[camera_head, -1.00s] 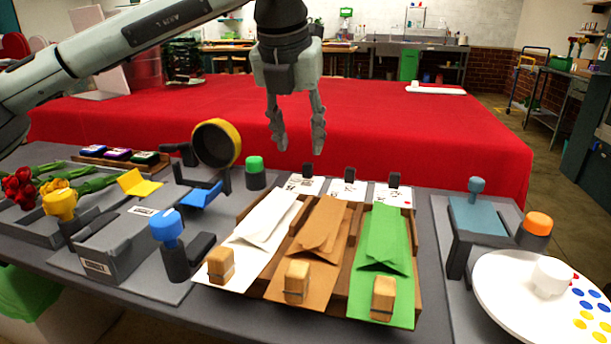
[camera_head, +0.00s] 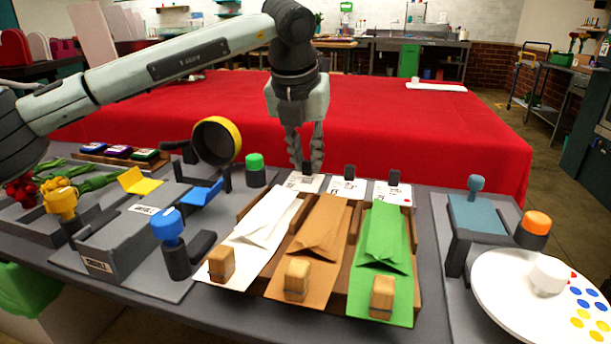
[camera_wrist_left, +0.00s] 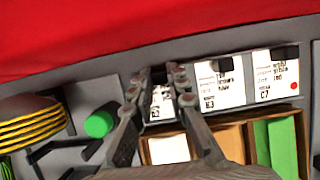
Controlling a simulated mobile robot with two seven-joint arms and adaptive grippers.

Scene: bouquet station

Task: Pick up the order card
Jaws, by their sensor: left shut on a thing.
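Three white order cards with black upright tabs stand in a row behind the paper wraps. The left order card (camera_head: 304,184) is under my left gripper (camera_head: 306,165). That gripper points down with its fingers closed about the card's black tab. In the left wrist view the left card (camera_wrist_left: 162,107) shows between the fingers, partly hidden by them. The middle card (camera_wrist_left: 222,88) reads B3, and the right card (camera_wrist_left: 276,80) reads C7 and has a red dot. The left card still appears to be at its place in the row. My right gripper is out of view.
White, brown and green wraps (camera_head: 385,235) with wooden blocks lie in front of the cards. A yellow-rimmed black ring (camera_head: 217,141) and a green-capped post (camera_head: 255,170) stand to the left. A red-covered table (camera_head: 420,120) lies behind. A white round plate (camera_head: 510,300) is at right.

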